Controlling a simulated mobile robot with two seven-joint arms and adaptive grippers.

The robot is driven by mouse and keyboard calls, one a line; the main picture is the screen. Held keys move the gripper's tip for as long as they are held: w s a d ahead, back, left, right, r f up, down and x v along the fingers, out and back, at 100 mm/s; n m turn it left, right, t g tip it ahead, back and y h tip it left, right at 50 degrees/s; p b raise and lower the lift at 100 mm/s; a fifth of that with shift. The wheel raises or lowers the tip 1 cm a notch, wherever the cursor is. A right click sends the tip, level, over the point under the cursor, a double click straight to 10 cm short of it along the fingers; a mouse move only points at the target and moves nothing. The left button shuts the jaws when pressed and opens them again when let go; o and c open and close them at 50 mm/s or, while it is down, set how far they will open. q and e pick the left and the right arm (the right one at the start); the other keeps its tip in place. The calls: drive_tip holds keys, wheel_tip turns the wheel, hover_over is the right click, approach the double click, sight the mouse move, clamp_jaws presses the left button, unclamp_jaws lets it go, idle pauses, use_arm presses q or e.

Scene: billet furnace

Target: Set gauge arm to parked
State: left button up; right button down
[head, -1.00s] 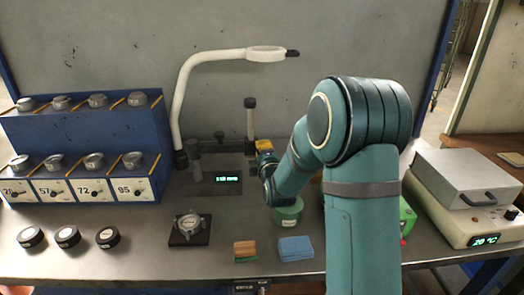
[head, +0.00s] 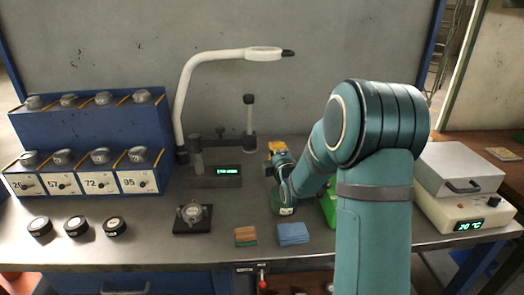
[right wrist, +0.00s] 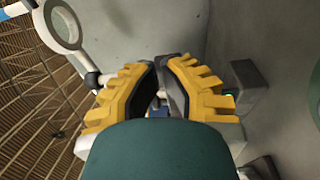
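The gauge stand (head: 216,182) stands on the bench at the back centre, with a lit green display. Its upright post (head: 249,118) has a black top. I cannot tell for sure which part is the gauge arm; a white curved arm (head: 184,92) with a ring head (head: 262,53) rises beside the stand. My right gripper (head: 275,149), with yellow fingers, is just right of the post and apart from it. In the right wrist view its fingertips (right wrist: 160,62) come together, with nothing visible held. The ring (right wrist: 62,25) shows at upper left there. My left gripper is out of view.
A dial gauge on a black base (head: 193,218), a brown block (head: 246,236) and a blue block (head: 293,233) lie in front. A blue rack (head: 90,125) is left, a heater box (head: 462,168) right.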

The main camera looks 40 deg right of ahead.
drive_tip(key=s+d, duration=0.4)
drive_tip(key=shift+f, duration=0.15)
idle(0.6)
